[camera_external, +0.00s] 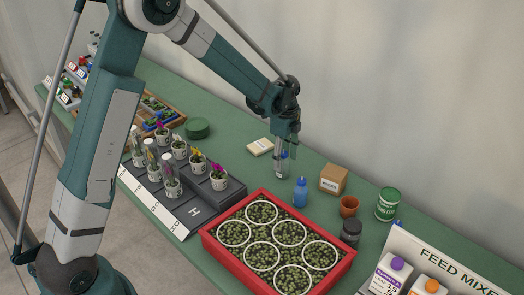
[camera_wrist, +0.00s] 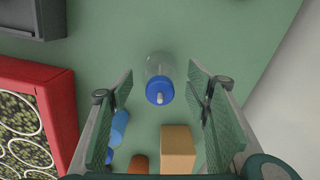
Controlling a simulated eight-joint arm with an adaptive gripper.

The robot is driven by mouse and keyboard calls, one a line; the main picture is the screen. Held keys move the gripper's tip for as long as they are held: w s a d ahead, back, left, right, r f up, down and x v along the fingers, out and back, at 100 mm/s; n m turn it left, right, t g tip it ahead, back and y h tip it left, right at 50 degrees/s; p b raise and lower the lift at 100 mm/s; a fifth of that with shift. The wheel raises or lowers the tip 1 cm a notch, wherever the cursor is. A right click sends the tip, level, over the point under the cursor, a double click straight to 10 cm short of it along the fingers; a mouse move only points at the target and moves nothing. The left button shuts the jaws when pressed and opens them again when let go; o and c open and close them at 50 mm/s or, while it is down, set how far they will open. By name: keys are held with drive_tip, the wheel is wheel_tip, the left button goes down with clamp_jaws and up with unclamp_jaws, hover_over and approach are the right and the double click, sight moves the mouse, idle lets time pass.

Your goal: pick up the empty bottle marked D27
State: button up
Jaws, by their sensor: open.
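A clear, empty-looking bottle with a blue cap (camera_wrist: 158,85) stands on the green bench in the wrist view, between and beyond my fingers. In the external view the clear bottle (camera_external: 281,170) is directly under my gripper (camera_external: 287,148), partly covered by it. No D27 mark can be read on it. My gripper is open, its two green pads (camera_wrist: 160,95) on either side of the bottle's cap in the wrist picture. Whether the pads are level with the bottle cannot be told.
A red-rimmed tray (camera_external: 207,240) of plants is in front. A cream card (camera_external: 259,146) lies behind left. Potted orchids (camera_external: 219,180) stand left.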

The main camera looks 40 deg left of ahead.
sight(284, 168)
drive_tip(key=shift+f+b, duration=0.3)
drive_tip(key=shift+f, duration=2.1)
drive_tip(key=shift+c, duration=0.2)
drive_tip(key=c, duration=0.9)
